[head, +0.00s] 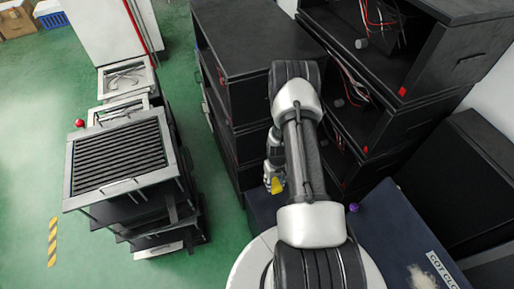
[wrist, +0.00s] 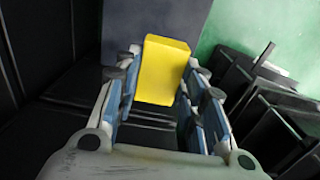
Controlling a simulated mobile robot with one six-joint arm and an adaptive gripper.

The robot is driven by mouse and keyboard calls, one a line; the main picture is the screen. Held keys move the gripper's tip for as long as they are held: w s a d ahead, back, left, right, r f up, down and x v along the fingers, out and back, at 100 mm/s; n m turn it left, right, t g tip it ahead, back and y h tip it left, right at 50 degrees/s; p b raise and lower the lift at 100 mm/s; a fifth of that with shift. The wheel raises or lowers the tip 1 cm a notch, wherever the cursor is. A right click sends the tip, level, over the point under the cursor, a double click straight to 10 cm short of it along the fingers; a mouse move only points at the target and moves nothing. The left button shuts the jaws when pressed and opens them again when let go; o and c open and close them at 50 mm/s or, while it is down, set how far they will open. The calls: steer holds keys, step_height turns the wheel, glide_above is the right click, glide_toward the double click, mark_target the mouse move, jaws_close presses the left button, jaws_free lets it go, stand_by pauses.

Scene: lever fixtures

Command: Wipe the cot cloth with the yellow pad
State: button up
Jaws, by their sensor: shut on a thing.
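The yellow pad (wrist: 166,70) is a block held between the two fingers of my gripper (wrist: 162,60) in the wrist view. In the head view, a small part of the pad (head: 277,186) shows below my gripper (head: 273,176), left of my arm. The cot cloth (head: 392,222) is a dark navy surface at the lower right, labelled "COT CLO" where the text is cut off by the frame. A pale beige patch (head: 422,277) lies on it near the bottom edge. My arm hides part of the cloth. I cannot tell whether the pad touches it.
A small purple knob (head: 353,208) is at the cloth's edge beside my arm. Black open cabinets (head: 245,45) with wires and red parts stand behind and to the right. A grey-framed, slatted cart (head: 118,155) stands left on the green floor (head: 30,130), which has free room.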

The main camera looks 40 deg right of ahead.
steer(key=w+a+r+n+b, duration=0.1)
steer(key=w+a+r+b, duration=0.1)
steer(key=a+r, duration=1)
steer(key=w+a+r+n+b, duration=0.1)
steer(key=w+a+r+b, duration=0.1)
steer(key=a+r, duration=0.9)
step_height(320, 180, up, 5)
steer(key=shift+w+a+r+n, duration=0.1)
steer(key=shift+w+a+n, duration=0.2)
steer(key=shift+a, duration=0.1)
